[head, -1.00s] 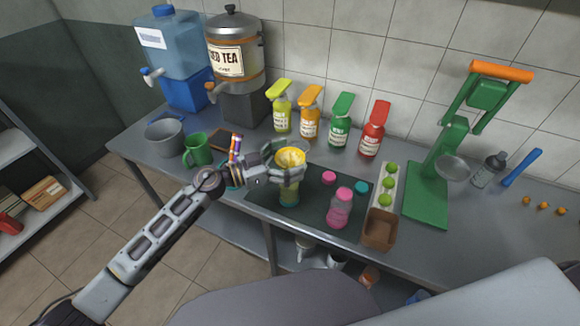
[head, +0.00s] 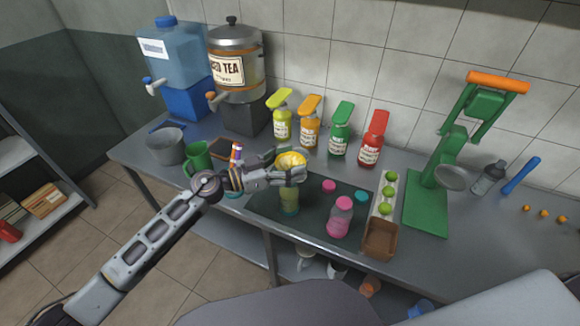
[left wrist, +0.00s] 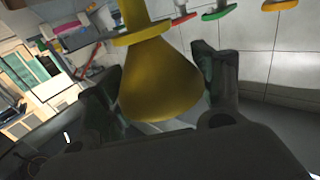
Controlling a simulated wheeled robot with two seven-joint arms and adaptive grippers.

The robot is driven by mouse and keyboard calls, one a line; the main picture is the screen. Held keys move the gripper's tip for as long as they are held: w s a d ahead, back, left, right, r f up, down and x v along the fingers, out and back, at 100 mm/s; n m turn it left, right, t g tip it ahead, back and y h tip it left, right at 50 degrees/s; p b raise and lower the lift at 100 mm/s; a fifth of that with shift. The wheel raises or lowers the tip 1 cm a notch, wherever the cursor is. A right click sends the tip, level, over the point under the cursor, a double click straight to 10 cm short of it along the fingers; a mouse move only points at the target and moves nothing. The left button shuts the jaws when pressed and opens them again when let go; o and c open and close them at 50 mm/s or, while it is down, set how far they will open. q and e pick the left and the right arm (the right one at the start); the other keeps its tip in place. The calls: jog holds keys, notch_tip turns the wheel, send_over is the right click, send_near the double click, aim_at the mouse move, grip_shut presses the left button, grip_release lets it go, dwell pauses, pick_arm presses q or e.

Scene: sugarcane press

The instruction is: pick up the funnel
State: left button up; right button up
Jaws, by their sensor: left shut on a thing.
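The yellow funnel (head: 291,159) is at the front middle of the counter in the head view, wide mouth up. My left gripper (head: 290,174) is shut on it from the left. My right gripper is not in view.
A pink bottle (head: 340,217) stands close on the right on the dark mat (head: 312,226). A green mug (head: 198,158) and a grey pot (head: 165,146) are to the left. Several pump bottles stand behind. A green press (head: 428,200) is at the right.

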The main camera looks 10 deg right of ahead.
pick_arm(q)
notch_tip(320, 180, up, 8)
jog(key=p, duration=0.1)
jog(key=shift+p, duration=0.35)
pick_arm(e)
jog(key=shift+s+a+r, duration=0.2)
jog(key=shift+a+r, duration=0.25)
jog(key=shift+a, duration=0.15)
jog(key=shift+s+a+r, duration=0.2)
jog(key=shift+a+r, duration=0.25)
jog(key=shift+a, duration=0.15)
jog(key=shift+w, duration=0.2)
